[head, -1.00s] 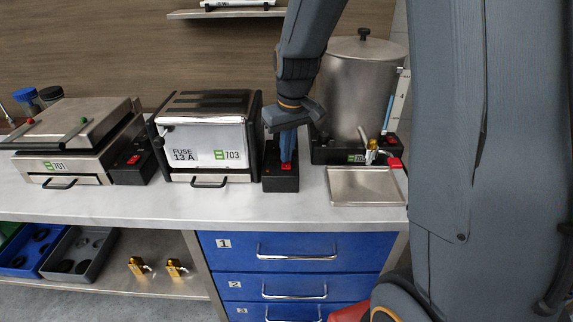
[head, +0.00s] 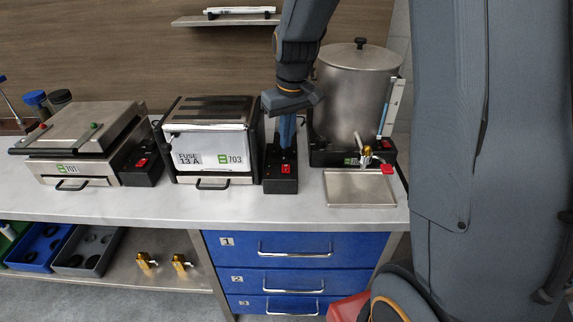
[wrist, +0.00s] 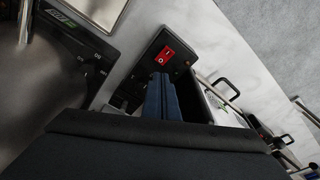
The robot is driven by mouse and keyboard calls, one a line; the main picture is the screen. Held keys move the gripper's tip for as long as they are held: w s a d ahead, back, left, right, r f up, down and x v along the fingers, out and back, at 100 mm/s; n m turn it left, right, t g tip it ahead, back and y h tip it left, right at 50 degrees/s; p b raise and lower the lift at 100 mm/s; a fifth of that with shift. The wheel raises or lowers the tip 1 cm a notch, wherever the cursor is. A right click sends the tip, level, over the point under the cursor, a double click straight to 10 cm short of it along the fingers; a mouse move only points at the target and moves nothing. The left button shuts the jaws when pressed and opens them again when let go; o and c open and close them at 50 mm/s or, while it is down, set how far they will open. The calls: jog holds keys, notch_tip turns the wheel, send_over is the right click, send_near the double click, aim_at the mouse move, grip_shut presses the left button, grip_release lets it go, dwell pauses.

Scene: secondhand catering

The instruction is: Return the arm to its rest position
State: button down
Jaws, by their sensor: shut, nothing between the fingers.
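My gripper (head: 287,132) points down over the black switch box (head: 281,186) between the toaster and the urn. Its blue fingers are together with nothing between them. In the head view the fingertips are above and behind the red switch (head: 287,169). In the wrist view the shut fingers (wrist: 160,82) show at the middle, with the red switch (wrist: 168,53) beyond them and apart from them. My arm fills much of the right side of the head view.
The toaster (head: 212,140) stands close left of my gripper. The urn (head: 352,90) with its tap and drip tray (head: 360,188) is close right. A contact grill (head: 85,135) is farther left. A wall shelf (head: 225,21) hangs behind. Blue drawers (head: 290,245) are below the counter.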

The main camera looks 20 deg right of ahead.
jog(key=shift+s+r, duration=0.1)
jog(key=shift+r, duration=0.05)
dwell(0.3)
jog(key=s+f+m+b, duration=0.1)
jog(key=s+f+b, duration=0.2)
jog(key=s, duration=0.5)
jog(key=s+f+m+b, duration=0.1)
jog(key=s+f+b, duration=0.2)
jog(key=s, duration=0.6)
jog(key=shift+f, duration=0.85)
